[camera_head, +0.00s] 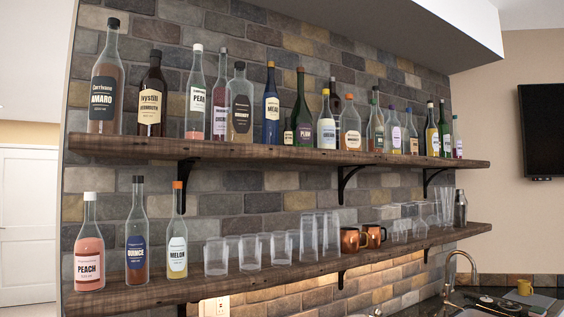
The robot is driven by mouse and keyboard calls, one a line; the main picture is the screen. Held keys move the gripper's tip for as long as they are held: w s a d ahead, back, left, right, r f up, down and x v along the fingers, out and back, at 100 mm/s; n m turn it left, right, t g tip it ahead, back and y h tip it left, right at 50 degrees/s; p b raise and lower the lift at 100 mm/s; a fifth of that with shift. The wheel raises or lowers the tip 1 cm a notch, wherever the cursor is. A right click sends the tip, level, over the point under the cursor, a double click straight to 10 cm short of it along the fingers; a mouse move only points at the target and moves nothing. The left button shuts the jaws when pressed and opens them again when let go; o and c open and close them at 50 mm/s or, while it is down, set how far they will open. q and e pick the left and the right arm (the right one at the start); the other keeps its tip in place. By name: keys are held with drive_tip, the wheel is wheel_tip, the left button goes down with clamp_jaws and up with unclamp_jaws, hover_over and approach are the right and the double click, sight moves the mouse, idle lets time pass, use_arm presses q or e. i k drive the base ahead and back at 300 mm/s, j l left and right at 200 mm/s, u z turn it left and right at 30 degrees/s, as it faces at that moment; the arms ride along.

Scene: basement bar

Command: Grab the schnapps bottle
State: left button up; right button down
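Many bottles stand upright on two wooden wall shelves; I cannot read the word schnapps on any of them. On the lower shelf (205,281), at the left, are a pink-filled PEACH bottle (89,245) with a white cap, a QUINCE bottle (137,240) with a dark cap and a MELON bottle (177,240) with an orange cap. Neither of my grippers is in view.
Clear glasses (250,252) and copper mugs (352,240) fill the lower shelf right of the bottles. Black brackets (186,180) hold the shelves. A faucet (455,265) and counter are at bottom right. A television (542,130) hangs on the right wall.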

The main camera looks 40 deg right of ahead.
sight(393, 140)
drive_tip(key=z, duration=1.3)
